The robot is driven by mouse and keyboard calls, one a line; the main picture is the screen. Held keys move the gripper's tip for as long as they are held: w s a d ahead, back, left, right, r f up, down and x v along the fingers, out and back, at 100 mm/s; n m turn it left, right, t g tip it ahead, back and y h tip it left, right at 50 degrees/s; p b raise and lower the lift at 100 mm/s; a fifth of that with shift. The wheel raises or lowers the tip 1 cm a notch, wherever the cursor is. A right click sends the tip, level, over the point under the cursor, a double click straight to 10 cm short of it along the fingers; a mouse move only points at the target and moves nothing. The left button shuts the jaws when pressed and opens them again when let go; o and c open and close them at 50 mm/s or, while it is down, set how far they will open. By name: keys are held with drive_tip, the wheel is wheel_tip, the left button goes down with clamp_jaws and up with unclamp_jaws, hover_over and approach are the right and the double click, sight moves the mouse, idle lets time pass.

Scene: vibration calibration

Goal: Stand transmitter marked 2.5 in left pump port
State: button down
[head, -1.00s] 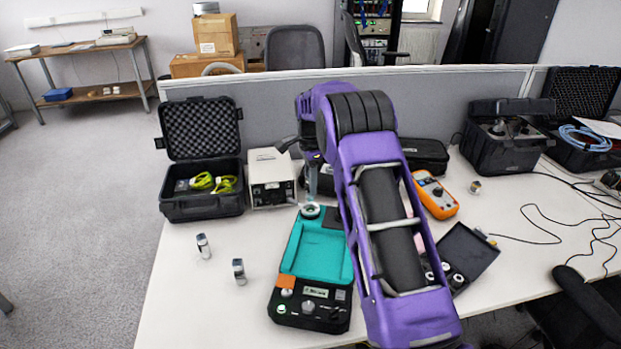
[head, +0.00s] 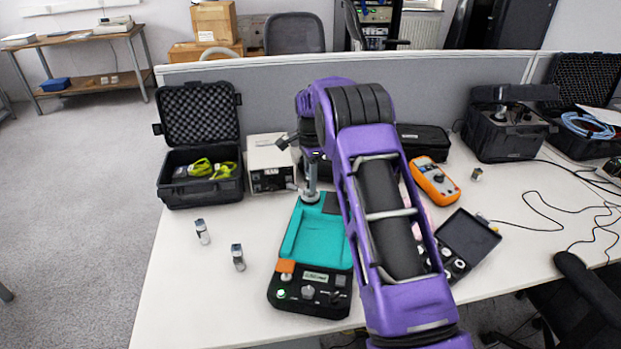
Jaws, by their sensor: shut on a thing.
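The teal and black pump unit (head: 318,235) lies on the white desk, its control panel toward me. My gripper (head: 311,158), small and partly hidden by my purple arm, is over its back left corner. It is shut on a slim grey upright transmitter (head: 311,178). The transmitter's lower end meets the round metal left port (head: 310,197); I cannot tell whether it is seated. Its marking cannot be read. Two other small silver and dark cylinders, likely transmitters, stand on the desk at left (head: 202,232) and nearer the pump (head: 238,257). Any right port is hidden behind my arm.
An open black case (head: 200,178) with yellow-green items and a white instrument box (head: 270,164) stand behind left. An orange multimeter (head: 435,181) and an open small black case (head: 468,243) lie right of my arm. Cables cross the right side. The front left desk is clear.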

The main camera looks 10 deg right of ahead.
drive_tip(key=shift+f, duration=0.25)
idle(0.4)
drive_tip(key=c, duration=0.5)
unclamp_jaws()
